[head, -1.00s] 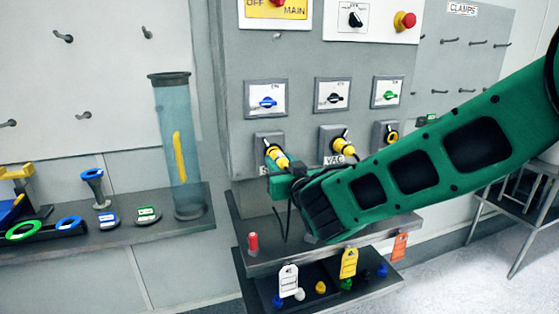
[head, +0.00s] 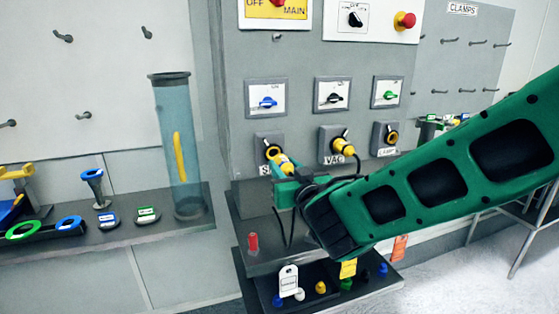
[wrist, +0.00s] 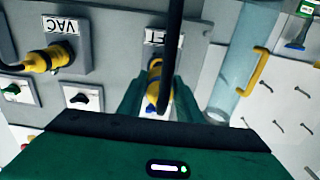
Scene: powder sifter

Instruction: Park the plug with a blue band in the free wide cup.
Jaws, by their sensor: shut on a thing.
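My gripper (head: 286,170) is shut on a yellow plug (head: 284,162) just in front of the left socket (head: 271,150) on the grey cabinet. In the wrist view the plug (wrist: 154,82) lies between my fingers (wrist: 152,98), with a blue band at its near end. A yellow ring shows at the socket; I cannot tell whether the plug tip is still inside. A dark cable hangs from the plug. I cannot make out a wide cup for certain; my arm hides part of the cabinet shelf.
Another yellow plug (head: 343,147) sits in the VAC socket. The CLAMPS socket (head: 386,138) is empty.

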